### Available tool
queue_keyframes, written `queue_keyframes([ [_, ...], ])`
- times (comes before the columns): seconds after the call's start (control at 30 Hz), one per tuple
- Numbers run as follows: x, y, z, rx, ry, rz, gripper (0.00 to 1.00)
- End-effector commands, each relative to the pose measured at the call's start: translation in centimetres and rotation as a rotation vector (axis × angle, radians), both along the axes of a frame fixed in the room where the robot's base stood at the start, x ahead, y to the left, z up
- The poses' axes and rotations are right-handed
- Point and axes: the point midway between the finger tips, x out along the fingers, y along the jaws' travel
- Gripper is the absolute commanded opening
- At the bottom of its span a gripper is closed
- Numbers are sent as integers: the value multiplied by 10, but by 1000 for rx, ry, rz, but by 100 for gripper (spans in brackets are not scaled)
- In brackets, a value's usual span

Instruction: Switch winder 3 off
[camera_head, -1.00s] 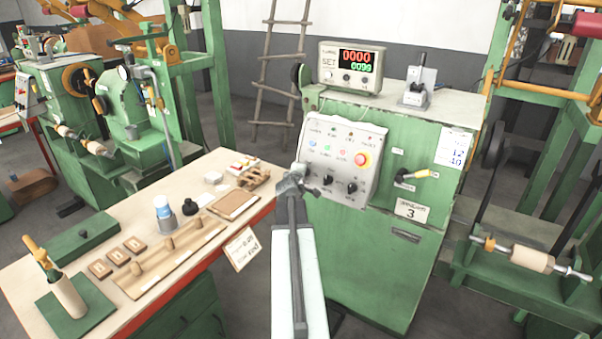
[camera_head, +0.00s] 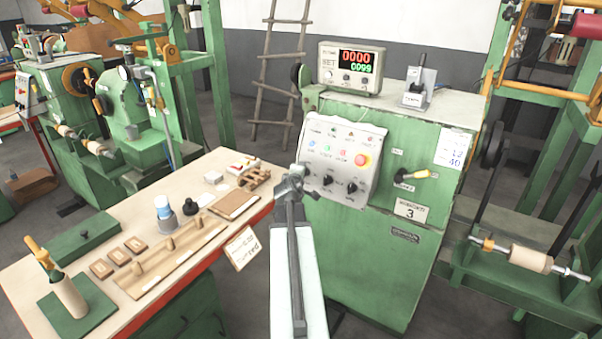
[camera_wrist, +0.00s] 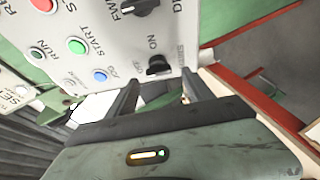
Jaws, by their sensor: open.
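Winder 3 (camera_head: 385,255) is the green cabinet with a plate marked 3 (camera_head: 410,210). My gripper (camera_head: 297,178) is at the panel's lower left edge. In the wrist view its open, empty fingers (camera_wrist: 157,92) lie either side of the knob's line, just short of it.
A counter box (camera_head: 350,68) with lit red and green digits stands on the cabinet. A workbench (camera_head: 140,215) with wooden parts, jars and a hanging tag is to the left. A yellow-handled lever (camera_head: 418,174) sits right of the panel.

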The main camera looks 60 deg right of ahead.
Motion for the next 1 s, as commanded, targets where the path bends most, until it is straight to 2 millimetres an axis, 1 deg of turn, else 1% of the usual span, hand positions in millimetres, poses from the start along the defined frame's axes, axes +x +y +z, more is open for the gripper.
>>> queue_keyframes([
  [0.03,-6,12,8,0,0,1,60],
  [0.1,-12,25,13,1,-1,0,60],
  [0.23,-19,43,20,1,1,0,60],
  [0.3,-20,47,20,1,0,0,60],
  [0.77,-18,47,19,1,-1,3,60],
  [0.83,-6,55,20,1,-1,22,60],
  [0.87,4,62,21,0,-1,39,60],
  [0.97,56,103,26,0,-1,127,60],
  [1.0,82,127,29,1,-1,173,60],
])
